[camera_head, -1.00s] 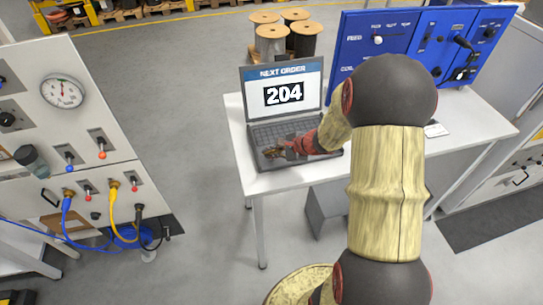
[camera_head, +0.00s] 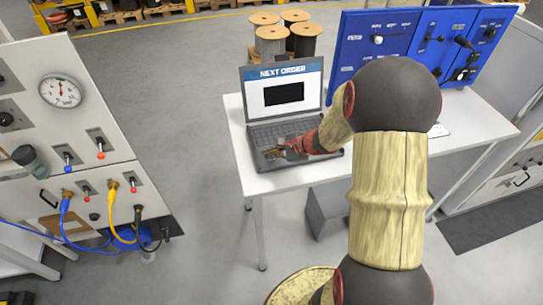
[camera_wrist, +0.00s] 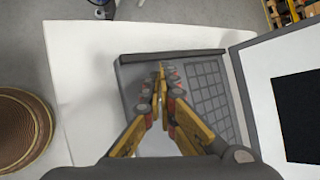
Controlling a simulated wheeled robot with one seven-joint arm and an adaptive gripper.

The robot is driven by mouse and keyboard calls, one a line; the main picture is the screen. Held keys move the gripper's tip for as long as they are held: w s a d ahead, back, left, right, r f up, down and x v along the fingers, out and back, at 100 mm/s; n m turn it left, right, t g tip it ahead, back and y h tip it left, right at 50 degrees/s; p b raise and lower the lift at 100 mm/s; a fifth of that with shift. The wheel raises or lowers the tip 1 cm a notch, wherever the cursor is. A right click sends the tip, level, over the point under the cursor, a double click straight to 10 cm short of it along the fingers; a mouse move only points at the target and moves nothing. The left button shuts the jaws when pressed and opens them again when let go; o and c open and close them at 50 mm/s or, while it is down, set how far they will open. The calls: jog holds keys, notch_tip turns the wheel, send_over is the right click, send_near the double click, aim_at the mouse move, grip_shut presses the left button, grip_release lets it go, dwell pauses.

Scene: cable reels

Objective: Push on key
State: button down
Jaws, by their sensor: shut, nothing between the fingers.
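A dark grey laptop stands open on the white table. Its screen (camera_head: 300,75) reads "NEXT ORDER" above a black box with no number. Its keyboard (camera_head: 262,135) faces me; the keys also show in the wrist view (camera_wrist: 212,92). My gripper (camera_head: 272,153) is shut and empty, over the front part of the laptop base. In the wrist view its fingertips (camera_wrist: 161,70) meet above the base, beside the left edge of the keys. The fingers hide part of the base and keys. I cannot tell whether the tips touch a key.
The white table (camera_head: 232,120) has free room left of the laptop. A blue control panel (camera_head: 420,45) stands behind my arm at the right. A grey panel with a gauge (camera_head: 60,92) and cables is at the left. Several cable reels (camera_head: 290,30) stand on the floor behind.

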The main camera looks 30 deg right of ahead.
notch_tip(320, 180, up, 6)
jog(key=p, duration=0.3)
dwell(0.6)
dwell(0.3)
jog(key=s+a+r+n+g+h+b, duration=0.1)
jog(key=s+a+r+n+h+b, duration=0.1)
jog(key=s+a+n+b, duration=0.5)
jog(key=s+a+r+n+g+h+b, duration=0.1)
jog(key=s+a+n+h+b, duration=0.1)
jog(key=s+a+n+b, duration=0.6)
jog(key=s+n+b, duration=0.1)
jog(key=s+n, duration=0.5)
jog(key=s, duration=0.5)
jog(key=shift+a+r+n+g, duration=0.2)
jog(key=shift+r+n+g, duration=0.1)
jog(key=shift+r+n, duration=0.1)
